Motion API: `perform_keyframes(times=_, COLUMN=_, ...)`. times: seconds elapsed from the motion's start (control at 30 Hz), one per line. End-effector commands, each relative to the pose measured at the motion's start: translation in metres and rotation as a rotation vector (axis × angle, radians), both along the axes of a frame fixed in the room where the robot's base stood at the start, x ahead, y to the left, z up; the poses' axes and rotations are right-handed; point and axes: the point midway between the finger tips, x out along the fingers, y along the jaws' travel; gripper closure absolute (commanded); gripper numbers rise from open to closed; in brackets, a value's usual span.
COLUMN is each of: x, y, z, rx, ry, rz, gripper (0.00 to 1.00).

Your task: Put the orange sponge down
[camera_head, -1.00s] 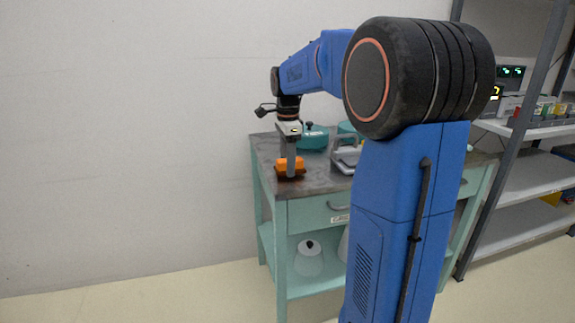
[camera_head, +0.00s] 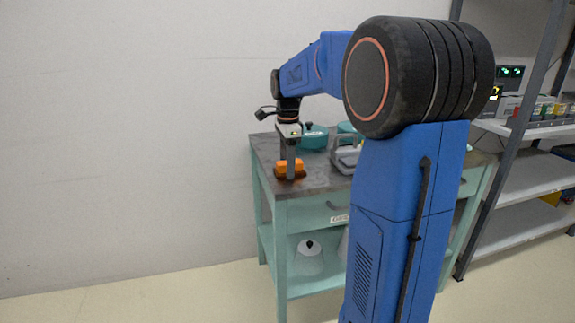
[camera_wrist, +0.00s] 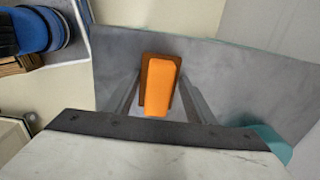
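The orange sponge (camera_head: 284,168) is low at the left front corner of the cart's grey top (camera_head: 329,181), over a dark brown patch or base. My gripper (camera_head: 291,173) points straight down with its fingers around the sponge. In the wrist view, the sponge (camera_wrist: 160,86) lies between the two fingers of my gripper (camera_wrist: 160,90), one at each side and close against it. A brown edge shows around the sponge there. Whether the sponge's underside touches the surface below is hidden.
A teal pot (camera_head: 313,138) and a grey metal thing with a handle (camera_head: 345,155) stand behind and to the right on the cart. A white lidded pot (camera_head: 308,260) is on the lower shelf. A grey rack (camera_head: 525,185) stands at the right.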

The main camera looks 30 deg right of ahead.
Motion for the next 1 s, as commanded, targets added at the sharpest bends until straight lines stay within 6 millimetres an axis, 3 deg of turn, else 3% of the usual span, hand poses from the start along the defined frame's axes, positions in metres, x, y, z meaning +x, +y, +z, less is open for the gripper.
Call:
perform_keyframes(times=0.03, x=-0.004, y=0.001, z=-0.014, rx=0.009, ry=0.030, rz=0.000, gripper=0.35)
perform_keyframes(times=0.37, x=-0.004, y=0.001, z=-0.007, rx=0.009, ry=0.030, rz=0.000, gripper=0.35)
perform_keyframes(times=1.0, x=-0.004, y=0.001, z=0.108, rx=0.005, ry=0.017, rz=0.000, gripper=0.35)
